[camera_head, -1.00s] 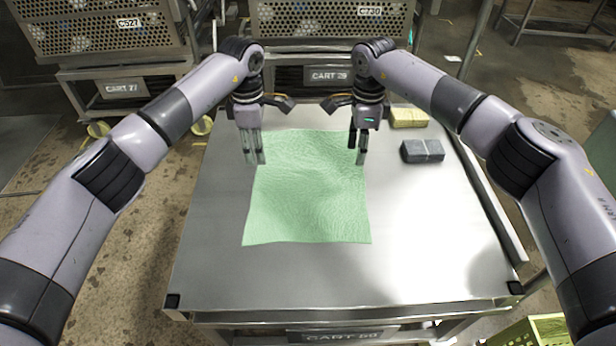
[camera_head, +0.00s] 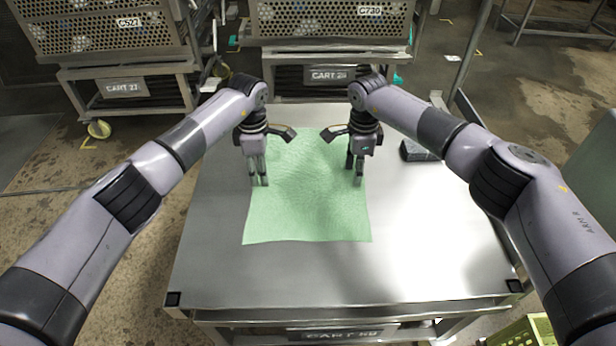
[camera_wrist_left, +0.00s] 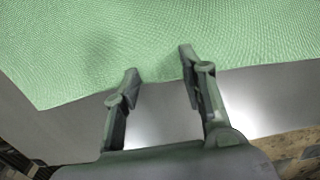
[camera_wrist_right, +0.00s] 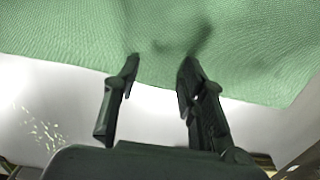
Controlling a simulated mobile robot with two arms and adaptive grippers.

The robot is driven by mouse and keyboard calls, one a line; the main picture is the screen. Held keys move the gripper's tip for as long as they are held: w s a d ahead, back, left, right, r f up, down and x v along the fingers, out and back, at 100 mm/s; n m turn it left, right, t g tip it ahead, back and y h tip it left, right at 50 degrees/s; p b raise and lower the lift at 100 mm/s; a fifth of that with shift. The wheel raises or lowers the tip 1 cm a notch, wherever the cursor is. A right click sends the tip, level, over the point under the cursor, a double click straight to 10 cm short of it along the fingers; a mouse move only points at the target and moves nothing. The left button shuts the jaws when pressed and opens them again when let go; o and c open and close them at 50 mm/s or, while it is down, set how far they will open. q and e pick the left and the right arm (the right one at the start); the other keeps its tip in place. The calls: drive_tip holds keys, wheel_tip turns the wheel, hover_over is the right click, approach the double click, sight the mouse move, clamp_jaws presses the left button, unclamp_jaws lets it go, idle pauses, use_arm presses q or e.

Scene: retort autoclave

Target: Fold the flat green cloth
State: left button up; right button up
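The green cloth (camera_head: 308,210) lies flat and unfolded on the metal table, with slight ripples. My left gripper (camera_head: 259,183) points down at the cloth's left edge. My right gripper (camera_head: 354,183) points down at its right edge, roughly level with the left one. In the left wrist view the left gripper (camera_wrist_left: 159,62) has its fingers apart, tips at the cloth's border. In the right wrist view the right gripper (camera_wrist_right: 160,60) is also open, with tips over the cloth's border. Neither pinches any cloth. Whether the tips touch it, I cannot tell.
A dark grey block (camera_head: 415,151) lies at the back right, partly behind my right arm. Perforated carts (camera_head: 330,25) stand behind the table. A yellow-green crate (camera_head: 525,333) is at the bottom right.

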use_arm(q)
drive_tip(key=shift+f, duration=0.2)
use_arm(e)
drive_tip(key=shift+f, duration=0.2)
use_arm(q)
drive_tip(key=shift+c, duration=0.5)
use_arm(e)
drive_tip(key=shift+c, duration=0.5)
use_arm(q)
drive_tip(key=shift+f, duration=0.1)
clamp_jaws()
use_arm(e)
drive_tip(key=shift+f, duration=0.1)
clamp_jaws()
